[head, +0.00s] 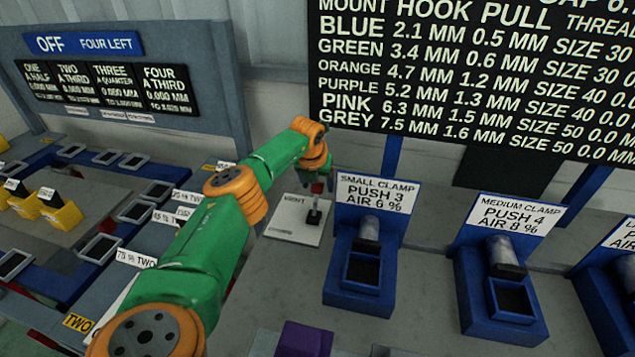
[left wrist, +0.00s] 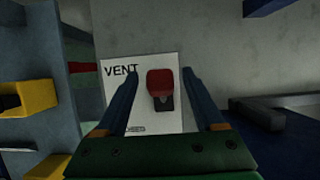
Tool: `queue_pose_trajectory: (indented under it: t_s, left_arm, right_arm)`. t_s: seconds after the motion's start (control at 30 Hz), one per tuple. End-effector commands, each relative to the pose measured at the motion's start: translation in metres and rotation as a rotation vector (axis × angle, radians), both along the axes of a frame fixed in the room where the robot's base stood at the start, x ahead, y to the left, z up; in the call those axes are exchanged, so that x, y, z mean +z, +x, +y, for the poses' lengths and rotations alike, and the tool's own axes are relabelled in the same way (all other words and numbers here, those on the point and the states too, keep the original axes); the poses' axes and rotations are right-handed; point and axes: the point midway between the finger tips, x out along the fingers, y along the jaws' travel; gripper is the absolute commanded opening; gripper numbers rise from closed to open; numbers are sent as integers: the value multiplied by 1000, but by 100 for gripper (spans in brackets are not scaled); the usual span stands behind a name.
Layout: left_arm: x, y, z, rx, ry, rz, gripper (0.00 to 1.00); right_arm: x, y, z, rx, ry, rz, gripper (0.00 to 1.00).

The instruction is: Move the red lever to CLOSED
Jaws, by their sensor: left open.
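The red lever (left wrist: 160,82) has a red knob on a dark base and stands on a white plate (left wrist: 115,92) marked VENT. A small label near the plate's lower edge is too blurred to read surely. In the head view the lever's red knob (head: 317,187) shows on a short dark stem over the plate (head: 285,228). My left gripper (left wrist: 159,72) is open, with one finger on each side of the red knob and gaps visible on both sides. In the head view my left gripper (head: 318,176) is small and partly hidden by its own wrist. My right gripper is out of view.
A small clamp station (head: 360,278) stands right of the plate, with a medium clamp station (head: 500,300) farther right. Blue-framed trays and yellow bins (head: 62,215) lie left. A purple block (head: 304,340) sits at the front. Grey bench is clear in front of the plate.

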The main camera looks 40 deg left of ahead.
Motion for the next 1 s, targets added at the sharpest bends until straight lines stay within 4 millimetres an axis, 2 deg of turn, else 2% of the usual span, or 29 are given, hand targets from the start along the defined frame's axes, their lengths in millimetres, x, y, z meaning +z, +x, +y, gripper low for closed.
queue_pose_trajectory:
  t_s: [0.03,0.27,0.3,1.0]
  left_arm:
    - [0,0,0,0,0,0,65]
    - [0,0,0,0,0,0,2]
    - [0,0,0,0,0,0,0]
    - [1,0,0,1,0,-1,0]
  right_arm:
    - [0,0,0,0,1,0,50]
    - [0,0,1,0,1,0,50]
    - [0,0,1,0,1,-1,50]
    - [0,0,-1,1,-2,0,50]
